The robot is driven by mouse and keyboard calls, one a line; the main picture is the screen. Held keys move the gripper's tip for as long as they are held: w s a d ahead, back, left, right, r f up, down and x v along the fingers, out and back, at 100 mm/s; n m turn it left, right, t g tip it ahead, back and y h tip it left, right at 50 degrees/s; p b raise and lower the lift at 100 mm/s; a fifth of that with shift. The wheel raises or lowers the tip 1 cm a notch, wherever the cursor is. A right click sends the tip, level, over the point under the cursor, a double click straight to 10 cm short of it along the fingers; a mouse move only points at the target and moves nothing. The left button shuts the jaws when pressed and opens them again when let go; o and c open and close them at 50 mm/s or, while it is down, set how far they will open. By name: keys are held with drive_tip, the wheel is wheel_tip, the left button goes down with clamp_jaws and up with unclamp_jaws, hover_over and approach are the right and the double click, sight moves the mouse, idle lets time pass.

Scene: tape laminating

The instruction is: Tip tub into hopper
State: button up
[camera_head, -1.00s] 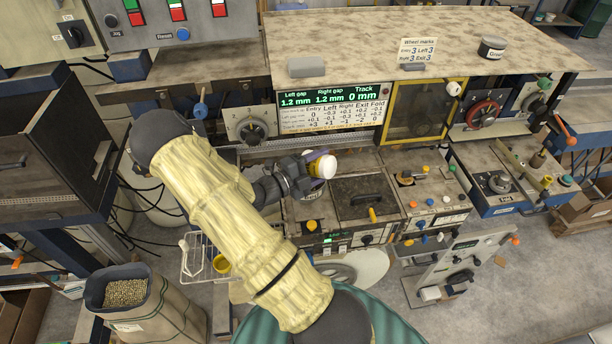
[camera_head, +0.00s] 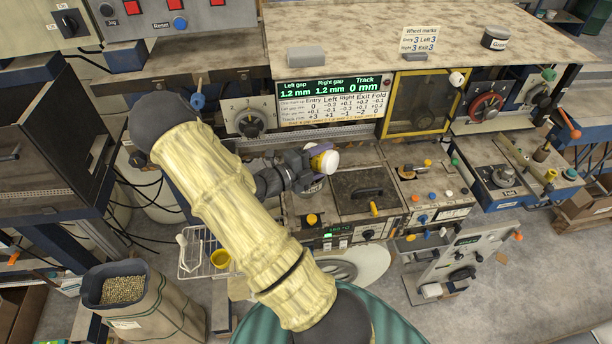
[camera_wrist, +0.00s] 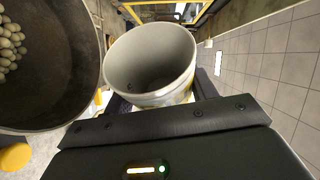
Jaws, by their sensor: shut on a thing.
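My gripper (camera_head: 312,158) is shut on a white tub (camera_head: 325,163) above the left end of the bench machine. In the wrist view the tub (camera_wrist: 150,62) is tilted, its open mouth facing the camera. Its grey-white inside looks empty, though the deepest part is in shadow. A dark round hopper (camera_wrist: 75,95) is left of the tub in the wrist view, with beige pellets (camera_wrist: 10,45) along its left side. The tub's rim appears beside the hopper's rim; I cannot tell whether they touch. In the head view my gripper and the tub mostly hide the hopper.
A dark lid with a handle (camera_head: 362,190) lies right of the tub, with knobs along the machine's front. A display panel (camera_head: 330,90) stands behind. A sack of pellets (camera_head: 140,305) stands on the floor at lower left. A wire basket (camera_head: 200,255) holds a yellow cup (camera_head: 220,258).

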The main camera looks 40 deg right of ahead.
drive_tip(key=shift+s+f+m+b, duration=0.15)
drive_tip(key=shift+f+m+b, duration=0.25)
drive_tip(key=shift+f+b, duration=0.1)
drive_tip(key=shift+r, duration=0.3)
drive_tip(key=shift+f+m+y+b, duration=0.2)
drive_tip(key=shift+m+y+b, duration=0.1)
drive_tip(key=shift+b, duration=0.2)
